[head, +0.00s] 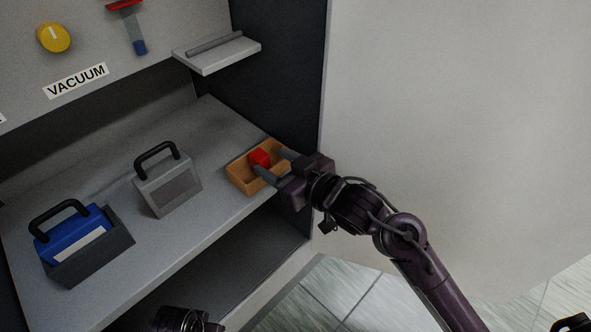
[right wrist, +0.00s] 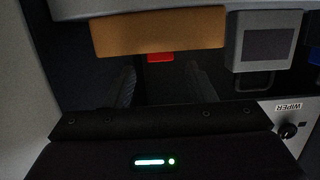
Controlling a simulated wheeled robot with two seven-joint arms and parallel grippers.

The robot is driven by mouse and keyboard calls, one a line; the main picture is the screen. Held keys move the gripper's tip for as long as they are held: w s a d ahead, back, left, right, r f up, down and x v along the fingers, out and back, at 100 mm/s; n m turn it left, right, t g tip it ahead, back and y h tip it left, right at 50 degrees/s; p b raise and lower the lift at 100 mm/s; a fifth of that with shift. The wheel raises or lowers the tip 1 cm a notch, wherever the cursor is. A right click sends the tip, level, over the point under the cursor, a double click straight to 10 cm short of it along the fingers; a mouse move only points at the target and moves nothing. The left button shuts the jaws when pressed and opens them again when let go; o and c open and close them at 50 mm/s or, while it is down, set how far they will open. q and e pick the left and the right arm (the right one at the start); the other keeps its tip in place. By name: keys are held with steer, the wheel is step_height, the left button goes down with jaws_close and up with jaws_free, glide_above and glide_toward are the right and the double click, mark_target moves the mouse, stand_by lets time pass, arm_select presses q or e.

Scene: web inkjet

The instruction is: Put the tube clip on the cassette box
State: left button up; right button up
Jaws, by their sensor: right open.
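A small red block (head: 259,157), which looks like the tube clip, sits in an open orange-brown tray (head: 241,180) at the right end of the shelf. My right gripper (head: 270,161) reaches over the tray's near right side, open, with its fingers pointing at the red block. In the right wrist view the red block (right wrist: 160,57) shows ahead of and between the two dark fingers (right wrist: 160,78), partly hidden by the tray wall (right wrist: 158,32). A grey box (head: 168,185) with a black handle stands upright left of the tray. It may be the cassette box.
A blue handled box (head: 75,235) sits in a dark holder (head: 92,262) at the shelf's left. A small ledge with a grey rod (head: 216,55) juts out above. A dark cabinet side and pale panel (head: 450,120) stand right. Bare shelf lies between the boxes and tray.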

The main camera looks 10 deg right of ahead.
arm_select(q)
step_height(320, 180, down, 2)
steer(key=shift+a+f, duration=0.1)
arm_select(e)
steer(key=v, duration=0.6)
steer(key=shift+s, duration=0.15)
steer(key=shift+d, duration=0.1)
